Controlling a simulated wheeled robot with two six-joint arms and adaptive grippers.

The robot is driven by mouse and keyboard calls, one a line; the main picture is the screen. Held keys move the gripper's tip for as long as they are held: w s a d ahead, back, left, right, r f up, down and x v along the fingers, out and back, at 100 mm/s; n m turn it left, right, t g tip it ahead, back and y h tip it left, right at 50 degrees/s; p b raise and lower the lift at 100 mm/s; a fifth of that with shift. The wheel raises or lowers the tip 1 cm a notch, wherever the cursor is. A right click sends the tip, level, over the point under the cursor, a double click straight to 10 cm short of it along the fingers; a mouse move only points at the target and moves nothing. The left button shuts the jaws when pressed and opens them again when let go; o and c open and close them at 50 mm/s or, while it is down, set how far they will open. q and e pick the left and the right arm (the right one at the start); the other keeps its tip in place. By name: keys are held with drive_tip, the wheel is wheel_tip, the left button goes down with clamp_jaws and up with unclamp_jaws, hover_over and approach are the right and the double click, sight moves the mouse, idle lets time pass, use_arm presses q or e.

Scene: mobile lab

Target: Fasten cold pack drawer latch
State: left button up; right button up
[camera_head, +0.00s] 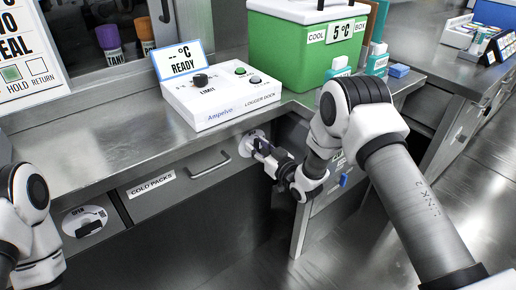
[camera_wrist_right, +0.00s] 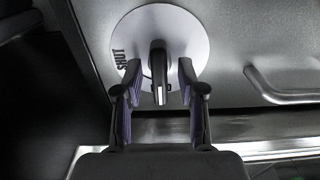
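The cold pack drawer (camera_head: 185,172), labelled COLD PACKS, sits under the steel counter. At its right end is a round white latch plate (camera_head: 247,142). In the right wrist view this plate (camera_wrist_right: 190,35) carries the word SHUT at its left and a dark lever (camera_wrist_right: 158,75) pointing toward my gripper. My right gripper (camera_wrist_right: 160,108) is open, its fingers apart on either side of the lever's lower end with gaps; in the head view it (camera_head: 258,147) partly hides the latch. A second plate (camera_head: 75,217), marked OPEN, with a dark lever lies far left. My left gripper is out of view.
The drawer's bar handle (camera_head: 208,167) is left of the right latch. On the counter stand a white logger dock (camera_head: 222,98) and a green cool box (camera_head: 295,60). A side cabinet (camera_head: 315,215) stands just right of my right gripper.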

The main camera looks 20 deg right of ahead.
clamp_jaws()
drive_tip(key=shift+m, duration=0.4)
drive_tip(key=m, duration=0.3)
drive_tip(key=shift+w+d+p, duration=0.1)
drive_tip(key=shift+d+p, duration=0.05)
drive_tip(key=shift+p, duration=0.25)
drive_tip(key=m, duration=0.5)
drive_tip(key=shift+d+f, duration=0.15)
drive_tip(key=m+p, duration=0.1)
drive_tip(key=m, duration=0.3)
drive_tip(key=shift+d+f+m, duration=0.1)
drive_tip(key=shift+m, duration=0.2)
drive_tip(key=m, duration=0.4)
drive_tip(key=shift+f+m, duration=0.25)
drive_tip(key=shift+m, duration=0.05)
